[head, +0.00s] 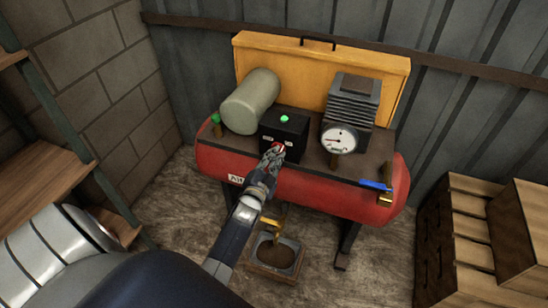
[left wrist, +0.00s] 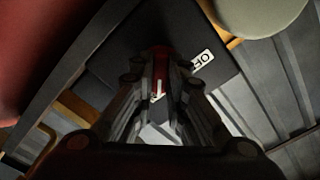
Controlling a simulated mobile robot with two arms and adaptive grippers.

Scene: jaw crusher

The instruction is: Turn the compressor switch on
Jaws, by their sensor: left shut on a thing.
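The compressor is a red horizontal tank (head: 330,192) with a dark top plate. A black switch box (head: 292,128) stands on it, with a bright green light on top. The red switch knob (head: 277,147) is on the box's front face. My left gripper (head: 273,156) is shut on this knob. In the left wrist view the red knob (left wrist: 160,72) shows between the fingers, with a white arrow mark on it. A white label (left wrist: 202,58), partly hidden and reading "OF", is beside the knob on the black box (left wrist: 190,30). My right gripper is not in view.
A grey-green cylinder (head: 250,101) and a finned grey motor (head: 352,100) with a round gauge (head: 339,139) flank the box. A yellow panel (head: 300,72) rises behind. A small tray (head: 275,258) lies on the floor below. Wooden crates (head: 470,240) stand at right, shelves (head: 40,165) at left.

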